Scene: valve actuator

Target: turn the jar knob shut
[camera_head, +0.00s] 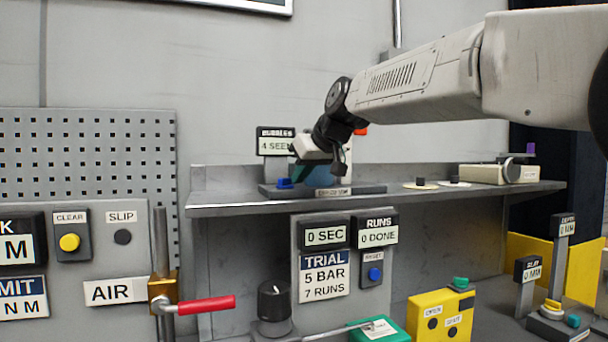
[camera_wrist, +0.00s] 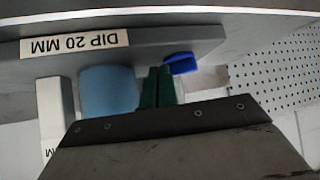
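The jar (camera_head: 316,175) is a light blue block-like vessel on a dark base on the shelf, partly hidden by my gripper. It also shows upside down in the wrist view (camera_wrist: 108,90). A small blue knob (camera_head: 285,183) sits on the base to the left of the jar; in the wrist view the knob (camera_wrist: 181,65) is right of the jar. My gripper (camera_head: 301,163) points down above the base. In the wrist view its dark green fingers (camera_wrist: 158,84) are close together, with nothing seen between them, beside the jar and near the knob. Contact with the knob cannot be told.
The base bears a "DIP 20 MM" label (camera_wrist: 75,43). A bubbles display (camera_head: 275,140) stands behind my gripper. The shelf (camera_head: 400,197) holds small discs and a beige box (camera_head: 490,174) at right. A red-handled valve (camera_head: 205,305) and a trial panel (camera_head: 325,275) are below.

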